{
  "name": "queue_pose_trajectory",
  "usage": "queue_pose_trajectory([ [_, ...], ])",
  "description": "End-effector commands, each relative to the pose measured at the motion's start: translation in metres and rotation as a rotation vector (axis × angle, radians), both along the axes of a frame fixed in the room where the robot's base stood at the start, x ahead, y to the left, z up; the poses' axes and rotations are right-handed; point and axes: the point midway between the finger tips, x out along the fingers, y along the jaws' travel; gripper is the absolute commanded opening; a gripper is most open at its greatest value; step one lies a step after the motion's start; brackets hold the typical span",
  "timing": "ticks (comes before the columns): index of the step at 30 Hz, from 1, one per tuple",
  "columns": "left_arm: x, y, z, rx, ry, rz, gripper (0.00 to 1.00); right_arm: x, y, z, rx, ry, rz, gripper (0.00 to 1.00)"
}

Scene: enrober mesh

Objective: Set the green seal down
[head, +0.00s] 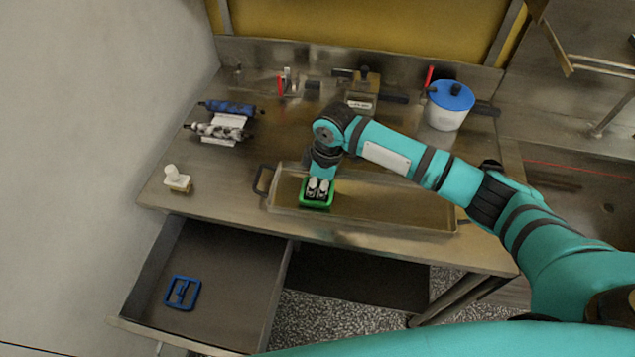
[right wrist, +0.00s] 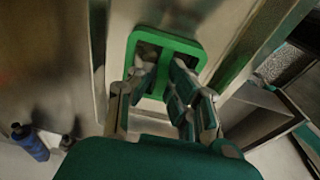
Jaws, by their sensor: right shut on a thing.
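The green seal (head: 316,206) is a small rectangular frame at the left end of the long metal tray (head: 390,217) in the head view. My right gripper (head: 318,189) points down and is shut on it. In the right wrist view the green seal (right wrist: 187,45) shows as a rounded frame with a middle bar, and the fingers of my right gripper (right wrist: 165,85) reach into it. I cannot tell whether the seal touches the tray floor. My left gripper is not in view.
An open drawer (head: 215,265) at the lower left holds a blue frame (head: 182,293). A small white-handled item (head: 176,179), blue and white rollers (head: 220,122) and a blue-lidded tub (head: 449,106) stand on the metal table. The right part of the tray is clear.

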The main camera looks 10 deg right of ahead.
Motion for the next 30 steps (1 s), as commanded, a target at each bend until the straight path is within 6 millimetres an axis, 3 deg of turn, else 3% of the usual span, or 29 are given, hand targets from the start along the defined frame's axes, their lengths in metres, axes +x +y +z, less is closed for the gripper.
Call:
queue_pose_trajectory([
  [11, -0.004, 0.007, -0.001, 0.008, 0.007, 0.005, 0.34, 0.000, 0.000, -0.005, 0.000, 0.000, 0.001, 0.00],
  [12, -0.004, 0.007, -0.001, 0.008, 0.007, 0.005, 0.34, 0.000, 0.000, -0.004, 0.000, 0.000, 0.001, 0.17],
  [16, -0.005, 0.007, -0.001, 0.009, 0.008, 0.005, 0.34, 0.000, 0.000, -0.004, 0.000, 0.000, 0.001, 0.34],
  [26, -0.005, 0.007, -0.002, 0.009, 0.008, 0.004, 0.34, 0.000, 0.000, 0.002, 0.002, -0.002, 0.000, 0.35],
  [30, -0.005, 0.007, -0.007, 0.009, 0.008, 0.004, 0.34, -0.001, -0.003, 0.021, 0.002, -0.004, 0.002, 0.35],
])
